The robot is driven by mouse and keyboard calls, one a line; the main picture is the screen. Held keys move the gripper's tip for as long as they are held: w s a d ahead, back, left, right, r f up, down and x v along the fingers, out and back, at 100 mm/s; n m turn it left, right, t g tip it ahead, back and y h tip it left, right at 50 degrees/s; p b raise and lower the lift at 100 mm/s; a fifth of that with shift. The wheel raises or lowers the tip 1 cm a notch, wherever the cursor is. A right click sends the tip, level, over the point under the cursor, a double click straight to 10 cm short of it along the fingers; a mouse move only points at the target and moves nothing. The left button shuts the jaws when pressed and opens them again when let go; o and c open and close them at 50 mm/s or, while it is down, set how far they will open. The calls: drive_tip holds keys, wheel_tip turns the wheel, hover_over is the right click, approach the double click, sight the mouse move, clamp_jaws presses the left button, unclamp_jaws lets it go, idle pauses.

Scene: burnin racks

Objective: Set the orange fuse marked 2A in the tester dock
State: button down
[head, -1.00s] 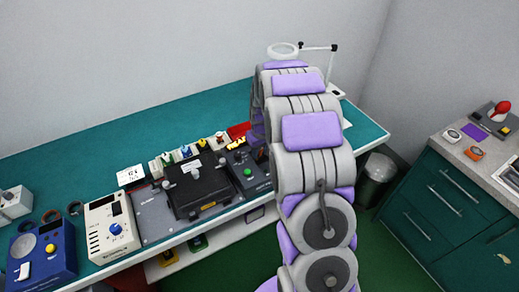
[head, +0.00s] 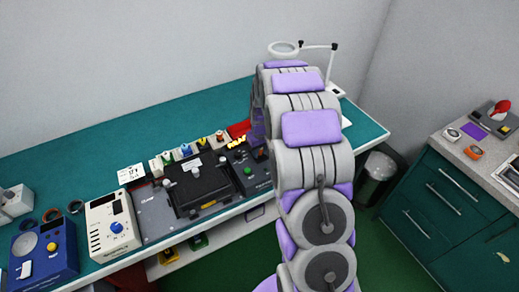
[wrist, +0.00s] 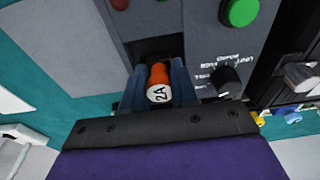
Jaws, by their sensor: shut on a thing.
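The orange fuse (wrist: 158,74), with a white end marked 2A, is in the wrist view. My gripper (wrist: 159,79) is shut on it, one dark finger on each side. The fuse's far orange end points at a dark recess (wrist: 154,47) in the grey tester (wrist: 205,50). I cannot tell whether the fuse is inside the recess or just short of it. In the head view the tester (head: 240,157) is on the teal bench, and my own arm hides the gripper and fuse.
A black lidded fixture (head: 198,185) stands left of the tester, with small coloured parts behind it. A cream meter (head: 113,226) and a blue box (head: 43,250) are farther left. The teal bench (head: 335,140) is mostly clear at the right.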

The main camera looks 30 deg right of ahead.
drive_tip(key=c, duration=0.8)
unclamp_jaws()
drive_tip(key=shift+w+r+p, duration=0.15)
drive_tip(key=shift+r+p, duration=0.15)
drive_tip(key=shift+r, duration=0.45)
drive_tip(key=shift+s+r, duration=0.2)
drive_tip(key=shift+r, duration=0.45)
drive_tip(key=shift+w+r+p, duration=0.15)
drive_tip(key=shift+r+p, duration=0.2)
drive_tip(key=shift+r, duration=0.75)
drive_tip(key=shift+r, duration=0.1)
drive_tip(key=shift+r+p, duration=1)
drive_tip(key=shift+r, duration=0.95)
